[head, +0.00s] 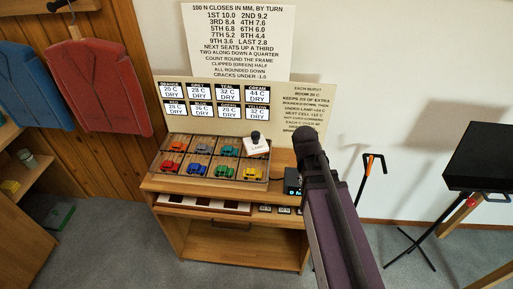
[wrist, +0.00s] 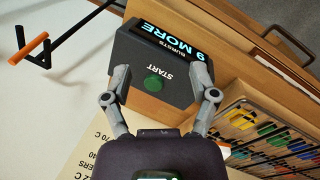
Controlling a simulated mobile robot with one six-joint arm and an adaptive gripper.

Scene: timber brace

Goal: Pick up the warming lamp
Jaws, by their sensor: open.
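The warming lamp (head: 257,147) is a small white block labelled LAMP with a black knob on top. In the head view it sits at the right back of the tray of coloured pieces, over one cell. My gripper (wrist: 157,68) is open and empty. Its two fingers stand apart over a dark box (wrist: 150,92) with a green START button and a display reading 9 MORE BURSTS. In the head view my arm hides the fingers, and they are to the right of the lamp.
The divided tray (head: 226,180) of coloured pieces sits on a wooden desk (head: 170,186), with a board of cards (head: 217,101) behind it. An orange-handled stand (head: 372,165) and a black-topped stand (head: 478,157) are at the right. Jackets hang at the left.

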